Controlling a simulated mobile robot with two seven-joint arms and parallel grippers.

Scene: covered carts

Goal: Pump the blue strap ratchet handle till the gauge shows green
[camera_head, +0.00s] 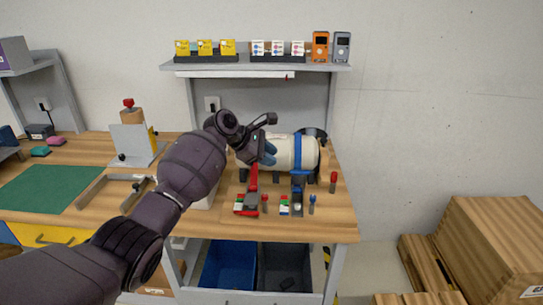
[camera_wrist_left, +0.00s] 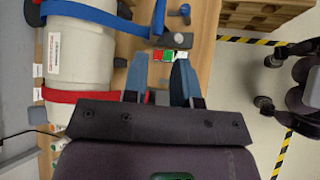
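A white cylinder (camera_head: 283,152) lies on the bench with a blue strap (camera_head: 298,153) around its right part and a red strap (camera_head: 252,179) at its left. In the left wrist view, the blue strap (camera_wrist_left: 92,13) is at the top and the red strap (camera_wrist_left: 85,97) lower down. The blue strap's dark ratchet (camera_head: 297,183) is at the front of the cylinder. A gauge block (camera_head: 284,208) with red, white and green fields is below it; its pointer reading is too small to tell. My left gripper (camera_head: 268,152) is open in front of the cylinder; its blue fingers (camera_wrist_left: 160,80) are apart. My right gripper is not seen.
A second gauge block (camera_head: 240,208) sits at the red strap. A shelf (camera_head: 255,68) with boxes is above. A green mat (camera_head: 45,188) lies left; wooden crates (camera_head: 490,240) stand right.

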